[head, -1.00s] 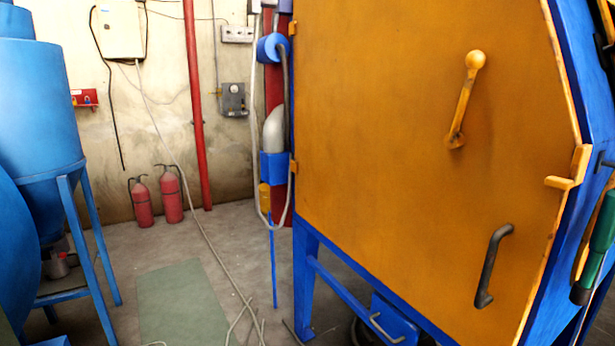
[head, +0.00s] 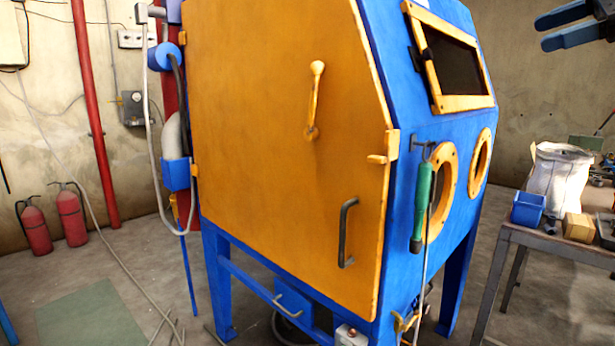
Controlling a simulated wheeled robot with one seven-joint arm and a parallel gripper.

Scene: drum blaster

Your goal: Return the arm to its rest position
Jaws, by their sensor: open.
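My gripper (head: 566,28) shows at the top right corner of the head view. Its two blue fingers are apart with nothing between them. It is high up, right of the blue blasting cabinet (head: 405,80) and in the picture above the workbench. The rest of my arm is outside the view. The cabinet's orange door (head: 260,130) is closed, with a yellow lever (head: 315,100) and a dark handle (head: 347,232) on it.
A workbench (head: 550,240) at the right holds a blue bin (head: 528,208), a white sack (head: 558,178) and a cardboard box (head: 579,227). A green-handled tool (head: 422,205) hangs on the cabinet. Two fire extinguishers (head: 70,215) stand by the left wall. Floor at the left front is mostly clear, with a cable.

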